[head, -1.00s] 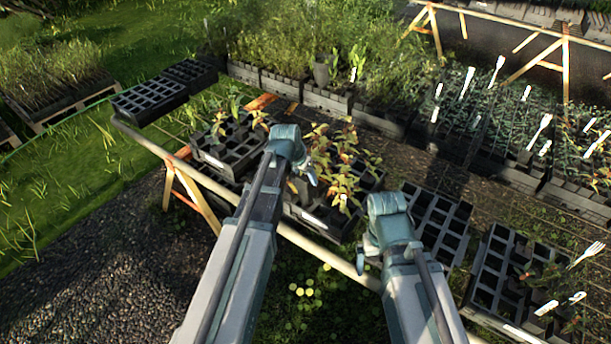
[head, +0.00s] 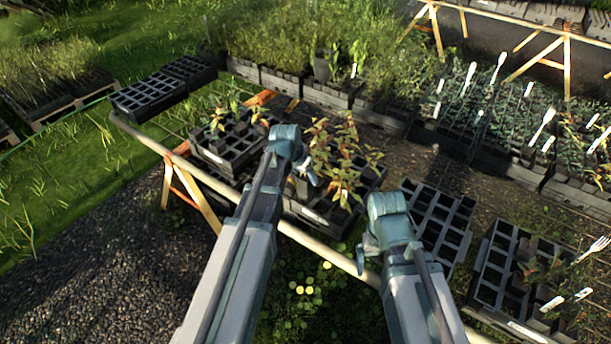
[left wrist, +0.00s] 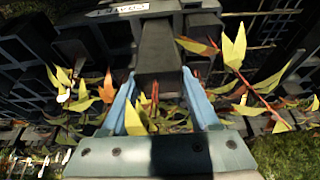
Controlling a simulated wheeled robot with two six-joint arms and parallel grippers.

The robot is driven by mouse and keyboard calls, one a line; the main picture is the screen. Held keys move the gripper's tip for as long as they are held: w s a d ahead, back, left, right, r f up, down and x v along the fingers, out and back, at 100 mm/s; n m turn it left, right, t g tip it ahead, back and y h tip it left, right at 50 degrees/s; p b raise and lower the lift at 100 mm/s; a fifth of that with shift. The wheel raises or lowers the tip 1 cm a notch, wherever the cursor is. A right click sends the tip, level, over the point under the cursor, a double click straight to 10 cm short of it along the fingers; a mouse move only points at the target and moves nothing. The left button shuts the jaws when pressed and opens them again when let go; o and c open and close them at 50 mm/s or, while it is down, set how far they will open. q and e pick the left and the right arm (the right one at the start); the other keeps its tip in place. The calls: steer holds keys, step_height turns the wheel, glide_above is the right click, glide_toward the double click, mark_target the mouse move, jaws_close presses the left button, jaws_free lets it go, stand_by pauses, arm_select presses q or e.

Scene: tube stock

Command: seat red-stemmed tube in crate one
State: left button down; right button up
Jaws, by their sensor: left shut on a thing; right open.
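My left gripper (head: 306,176) is over the middle black crate (head: 325,222). In the left wrist view its two blue fingers (left wrist: 162,105) are shut on a dark square tube (left wrist: 160,55). Leaves and reddish stems show between and beside the fingers; I cannot tell which belong to the held tube. A red-stemmed plant with yellow-green leaves (left wrist: 240,60) stands to the right there. Reddish plants (head: 345,165) stand in the middle crate beside the gripper. My right gripper (head: 362,258) is open by the bench's front rail. A white label (left wrist: 132,8), too blurred to read, shows at the top.
A left crate (head: 225,155) holds several tubes and seedlings. A mostly empty crate (head: 438,215) stands right of the middle one, and another with plants and white tags (head: 495,290) at far right. A pale rail (head: 325,252) runs along the bench's front.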

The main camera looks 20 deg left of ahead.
mark_target(301, 184)
arm_select(q)
steer(key=shift+f+b, duration=3.4)
steer(key=shift+f, duration=0.2)
steer(key=shift+f, duration=0.2)
steer(key=shift+c, duration=0.2)
jaws_free()
steer(key=shift+r, duration=0.1)
steer(key=p+v, duration=1.2)
steer(key=v, duration=0.1)
steer(key=shift+r, duration=0.4)
steer(key=shift+d+f, duration=0.1)
steer(key=shift+f, duration=0.05)
steer(key=b+x, duration=0.8)
steer(key=shift+f, duration=0.4)
